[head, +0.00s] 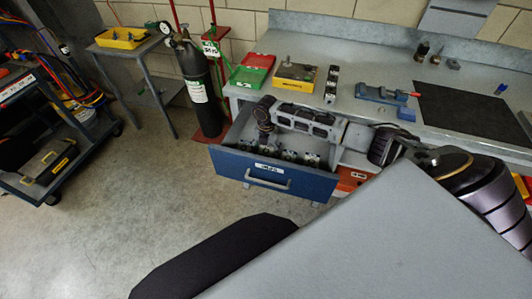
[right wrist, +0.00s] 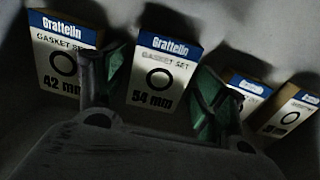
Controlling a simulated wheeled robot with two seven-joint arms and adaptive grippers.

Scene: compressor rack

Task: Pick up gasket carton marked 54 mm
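The gasket carton marked 54 mm (right wrist: 160,72) stands in the right wrist view with its white and blue label facing the camera. My right gripper (right wrist: 158,98) is open, with one green-padded finger on each side of this carton. I cannot tell whether the fingers touch it. In the head view my right gripper (head: 264,135) points down into the open blue drawer (head: 275,181), among small cartons whose markings are too small to read there. My left gripper is not in view.
A carton marked 42 mm (right wrist: 62,55) stands left of the 54 mm one. Two more cartons (right wrist: 248,88) (right wrist: 290,112) stand to the right, close to the right finger. The workbench (head: 352,88) above the drawer holds a yellow tray (head: 294,86) and a blue vise (head: 381,95).

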